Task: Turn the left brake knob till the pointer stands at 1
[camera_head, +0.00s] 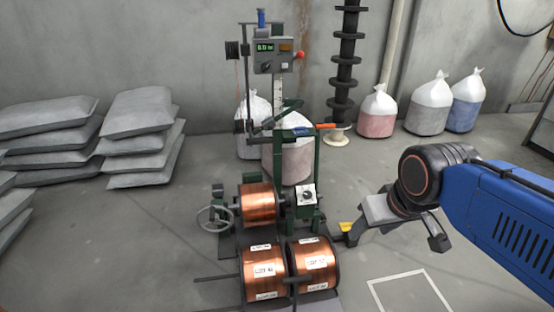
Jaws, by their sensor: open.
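A white dial plate with a dark brake knob (307,195) sits on a green stand to the right of the upper copper spool (258,205). It is the only such knob and plate I can make out by the spools. The pointer and the numbers are too small to read. My gripper (395,240) is at the right, below the dark wrist of my blue arm. Its jaws are wide apart and empty, and it is clear of the knob, to its right.
Two lower spools (264,272) (315,262) stand in front of the upper one. A handwheel (215,219) is at left. A control box (273,56) tops the machine. Grey sacks (140,150) are stacked left, filled bags (377,113) stand behind. Floor at lower right is clear.

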